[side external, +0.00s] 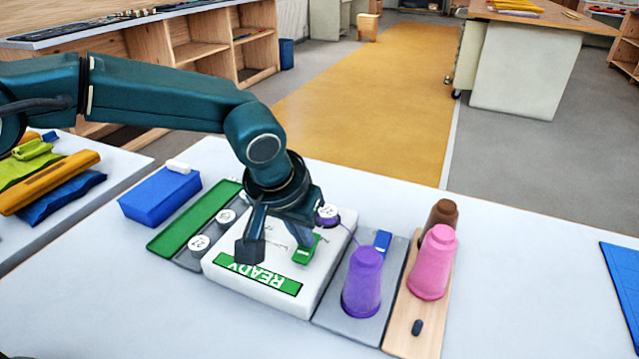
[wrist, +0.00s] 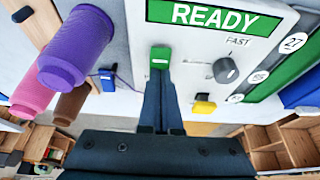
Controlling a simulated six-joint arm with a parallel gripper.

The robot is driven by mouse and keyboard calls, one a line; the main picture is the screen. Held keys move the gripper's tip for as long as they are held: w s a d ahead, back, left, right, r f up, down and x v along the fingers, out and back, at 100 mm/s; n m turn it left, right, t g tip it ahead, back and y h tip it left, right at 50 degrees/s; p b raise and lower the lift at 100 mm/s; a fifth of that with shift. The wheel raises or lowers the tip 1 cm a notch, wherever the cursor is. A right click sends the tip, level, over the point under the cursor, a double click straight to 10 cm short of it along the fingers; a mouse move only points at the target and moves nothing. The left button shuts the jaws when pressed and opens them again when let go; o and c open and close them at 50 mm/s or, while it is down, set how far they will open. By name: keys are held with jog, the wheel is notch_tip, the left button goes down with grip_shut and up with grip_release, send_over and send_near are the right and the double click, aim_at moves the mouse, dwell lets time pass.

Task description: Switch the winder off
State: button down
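The winder (side external: 222,275) is a white box with a green display reading READY; it also shows in the wrist view (wrist: 270,45). A small green switch-like part (wrist: 160,56) stands on its face; in the side view this part (side external: 306,252) is partly covered by my gripper. My gripper (side external: 301,237) is over the winder, pointing down. In the wrist view its fingers (wrist: 160,78) are together with nothing seen between them. Their tips are right at the green part; I cannot tell whether they touch. A dark knob (wrist: 227,70) marked FAST is beside it.
A purple cone (side external: 362,283) stands on a grey plate right of the winder. Pink (side external: 433,265) and brown (side external: 442,213) cones stand on a wooden board. Numbered discs, a green strip (side external: 195,215) and a blue block (side external: 158,196) are to the left. The table's front is clear.

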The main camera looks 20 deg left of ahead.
jog(key=shift+s+f, duration=0.1)
jog(key=shift+s, duration=0.15)
jog(key=shift+s+r, duration=0.1)
jog(key=shift+r, duration=0.5)
jog(key=v, duration=1.3)
jog(key=shift+w, duration=0.3)
jog(key=shift+w+a+r, duration=0.1)
jog(key=shift+w+r, duration=0.15)
jog(key=shift+w, duration=0.35)
jog(key=shift+f, duration=0.1)
